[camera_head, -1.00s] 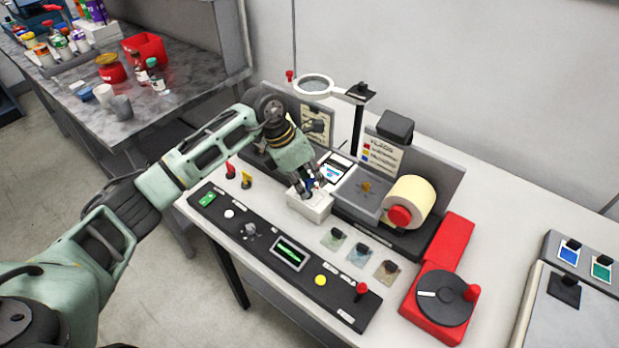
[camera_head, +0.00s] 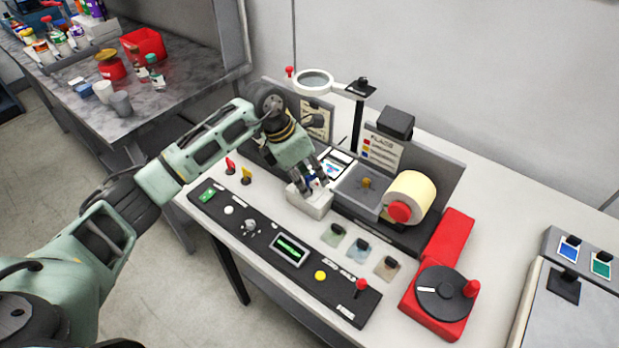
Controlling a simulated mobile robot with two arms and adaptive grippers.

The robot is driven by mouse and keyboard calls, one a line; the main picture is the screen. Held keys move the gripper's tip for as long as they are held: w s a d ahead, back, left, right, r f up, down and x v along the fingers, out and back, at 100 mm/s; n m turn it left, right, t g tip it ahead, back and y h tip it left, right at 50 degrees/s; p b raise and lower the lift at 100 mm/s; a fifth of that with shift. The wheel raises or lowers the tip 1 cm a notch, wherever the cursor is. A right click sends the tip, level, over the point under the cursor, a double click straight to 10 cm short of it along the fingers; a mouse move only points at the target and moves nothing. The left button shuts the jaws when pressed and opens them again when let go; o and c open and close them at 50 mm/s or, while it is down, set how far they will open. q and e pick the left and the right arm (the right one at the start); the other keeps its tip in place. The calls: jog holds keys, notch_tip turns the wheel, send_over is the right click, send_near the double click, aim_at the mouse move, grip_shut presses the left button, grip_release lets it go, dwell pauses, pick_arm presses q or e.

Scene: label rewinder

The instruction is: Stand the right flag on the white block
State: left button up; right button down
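The white block (camera_head: 312,205) stands on the table behind the black control panel. My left gripper (camera_head: 312,186) points down over it, with its two fingers apart. A small blue flag (camera_head: 311,180) shows between the fingers at the block's top. The fingers hide most of the flag, so I cannot tell whether its foot rests on the block. A red flag (camera_head: 230,165) and a yellow flag (camera_head: 246,176) stand left of the block, behind the panel's left end. My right gripper is not in view.
The rewinder with a cream label roll (camera_head: 411,195) stands right of the block. A ring magnifier (camera_head: 314,81) is behind. Several small colored swatches (camera_head: 358,250) lie in front of the rewinder. A red crank unit (camera_head: 440,295) is at the right.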

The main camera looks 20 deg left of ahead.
pick_arm(q)
jog(key=b+v, duration=0.4)
jog(key=v, duration=0.7)
jog(key=shift+a+r, duration=0.15)
jog(key=shift+r, duration=0.2)
jog(key=shift+s, duration=0.1)
